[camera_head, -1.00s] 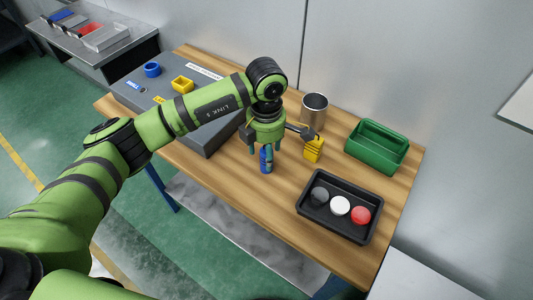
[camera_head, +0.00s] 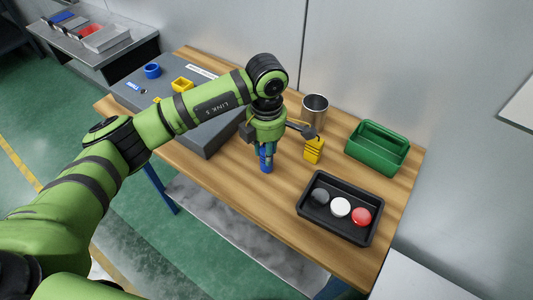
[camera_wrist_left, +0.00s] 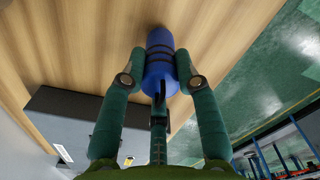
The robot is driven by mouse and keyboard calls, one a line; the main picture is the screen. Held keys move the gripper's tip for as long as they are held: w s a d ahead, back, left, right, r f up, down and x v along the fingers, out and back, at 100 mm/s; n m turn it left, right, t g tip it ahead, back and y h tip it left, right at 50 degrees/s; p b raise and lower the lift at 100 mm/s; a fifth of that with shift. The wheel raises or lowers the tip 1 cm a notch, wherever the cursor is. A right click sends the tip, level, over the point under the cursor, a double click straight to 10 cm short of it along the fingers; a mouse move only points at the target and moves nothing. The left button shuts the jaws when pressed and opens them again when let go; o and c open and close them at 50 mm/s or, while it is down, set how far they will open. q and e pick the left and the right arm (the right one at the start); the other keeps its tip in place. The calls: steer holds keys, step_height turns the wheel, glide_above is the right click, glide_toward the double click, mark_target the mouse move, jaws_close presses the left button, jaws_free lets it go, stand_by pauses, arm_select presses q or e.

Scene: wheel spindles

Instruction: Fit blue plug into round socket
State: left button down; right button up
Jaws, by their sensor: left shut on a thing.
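The blue plug (camera_head: 266,161) is a blue cylinder with dark bands, standing upright on the wooden table. My left gripper (camera_head: 266,150) is above it, shut on its upper part. In the left wrist view the plug (camera_wrist_left: 161,60) sits between the fingers of the gripper (camera_wrist_left: 160,85). The round socket (camera_head: 152,70) is a blue ring on the grey board (camera_head: 205,135), at its far left. My arm hides part of the board. My right gripper is not in view.
A yellow square socket (camera_head: 182,85) is beside the ring. A yellow block (camera_head: 314,151), a metal cup (camera_head: 315,108), a green bin (camera_head: 377,150) and a black tray (camera_head: 312,214) with several coloured discs stand to the right. The table's front strip is clear.

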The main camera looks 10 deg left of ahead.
arm_select(q)
step_height(320, 180, up, 3)
steer(key=shift+d+f+b, duration=0.1)
steer(key=shift+b, duration=0.7)
steer(key=s+d+r+b, duration=0.3)
steer(key=s+d+r, duration=0.2)
steer(key=d, duration=0.5)
step_height(320, 180, up, 2)
steer(key=shift+r, duration=0.1)
